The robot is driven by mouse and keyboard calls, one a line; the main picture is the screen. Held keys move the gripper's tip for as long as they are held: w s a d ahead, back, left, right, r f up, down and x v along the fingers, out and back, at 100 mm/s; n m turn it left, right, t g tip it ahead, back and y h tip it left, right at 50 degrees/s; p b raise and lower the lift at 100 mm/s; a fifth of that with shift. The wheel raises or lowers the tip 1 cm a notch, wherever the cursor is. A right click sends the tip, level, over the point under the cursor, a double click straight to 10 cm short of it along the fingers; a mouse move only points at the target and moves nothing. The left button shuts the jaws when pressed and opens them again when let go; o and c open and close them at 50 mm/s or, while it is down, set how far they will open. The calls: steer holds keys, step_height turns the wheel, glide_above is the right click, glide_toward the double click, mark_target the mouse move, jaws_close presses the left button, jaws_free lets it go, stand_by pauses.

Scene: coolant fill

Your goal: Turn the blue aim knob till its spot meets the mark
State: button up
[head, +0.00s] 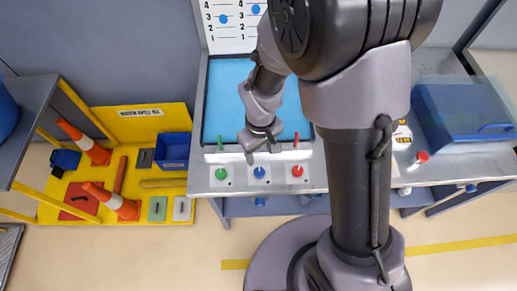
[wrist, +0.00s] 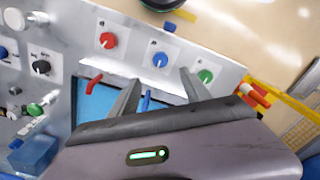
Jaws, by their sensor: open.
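The blue aim knob (head: 259,172) sits on the bench's front strip, between a green knob (head: 221,173) and a red knob (head: 297,171). It also shows in the wrist view (wrist: 160,60), on a white plate. My gripper (head: 262,151) is just behind the blue knob, apart from it. In the wrist view my gripper (wrist: 158,82) is open and empty, its fingers either side of the line to the blue knob. A blue spout (wrist: 147,100) shows between the fingers. A white number board (head: 238,24) carries blue dots; its upper part is cut off. I cannot tell which mark belongs to the knob.
A light blue panel (head: 228,95) lies behind the knobs, with a green spout (head: 219,142) and a red spout (head: 296,140) at its front edge. A blue case (head: 462,112) is at right. A yellow rack (head: 160,122) with cones is at left.

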mark_target(260, 172)
step_height(260, 172, down, 13)
steer(key=shift+f+b, duration=0.1)
steer(key=shift+b, duration=1.15)
